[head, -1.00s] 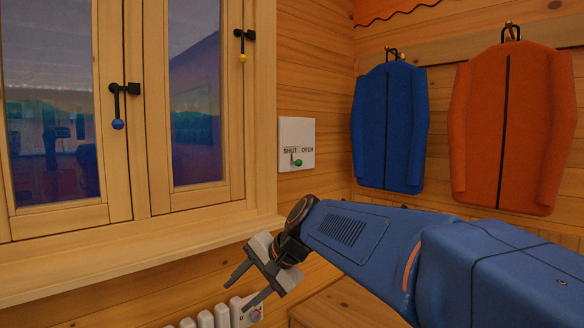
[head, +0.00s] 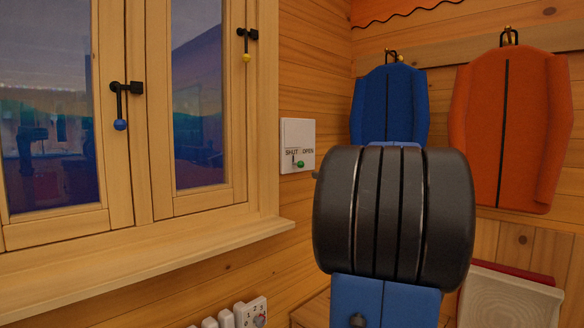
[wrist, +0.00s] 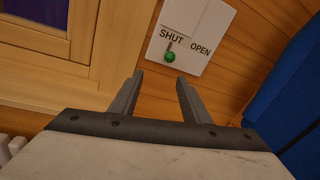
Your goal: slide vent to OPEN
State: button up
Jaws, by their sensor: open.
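The vent is a white plate (head: 297,133) on the log wall, right of the window. It carries the words SHUT and OPEN and a small green knob (head: 299,164) on a short dark stem. In the wrist view the green knob (wrist: 170,56) sits under the word SHUT, left of OPEN, on the tilted white plate (wrist: 210,28). My gripper (wrist: 158,84) shows two dark fingers spread apart, with nothing between them. The knob lies beyond the fingertips, apart from them. In the head view my arm's dark joint hides the gripper.
A window (head: 150,215) with black latches and a projecting sill is left of the vent. A blue jacket (head: 388,105) and an orange jacket (head: 510,120) hang at the right. A white radiator (head: 226,318) with a numbered dial is below.

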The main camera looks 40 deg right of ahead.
aim_at(303, 166)
jog(key=shift+m+h, duration=0.3)
jog(key=shift+m, duration=0.1)
jog(key=w+d, duration=0.1)
jog(key=w, duration=0.4)
jog(key=w+d, duration=0.1)
jog(key=w, duration=0.5)
jog(key=w+d, duration=0.1)
jog(key=w, duration=0.4)
jog(key=shift+w+d+r, duration=0.35)
jog(key=shift+w+d, duration=0.05)
